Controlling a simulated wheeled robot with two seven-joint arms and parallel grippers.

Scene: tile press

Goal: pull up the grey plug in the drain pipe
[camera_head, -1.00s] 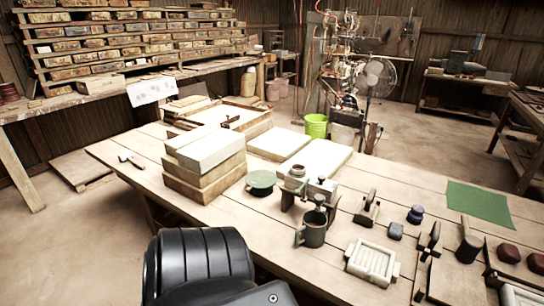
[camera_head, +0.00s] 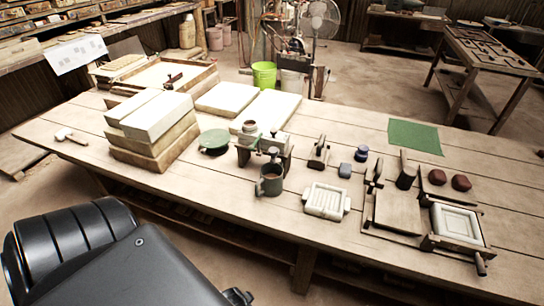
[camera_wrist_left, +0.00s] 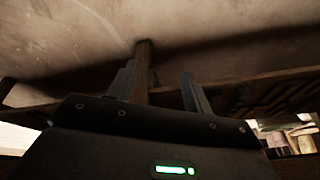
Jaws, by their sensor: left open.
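A small wooden stand (camera_head: 264,146) sits mid-table, with a round grey-brown pot (camera_head: 249,127) on its left end. A grey knob-like piece (camera_head: 273,153) shows at its front; it may be the plug, but the pipe is too small to make out. A dark mug (camera_head: 269,181) stands just in front of and below it. My left gripper (camera_wrist_left: 162,88) is open and empty in the left wrist view. In the head view my left arm is at the bottom left, off the table's front edge, well short of the stand. My right gripper is out of view.
Stacked slabs (camera_head: 152,130) and a green disc (camera_head: 214,141) lie left of the stand. The table's front strip is bare.

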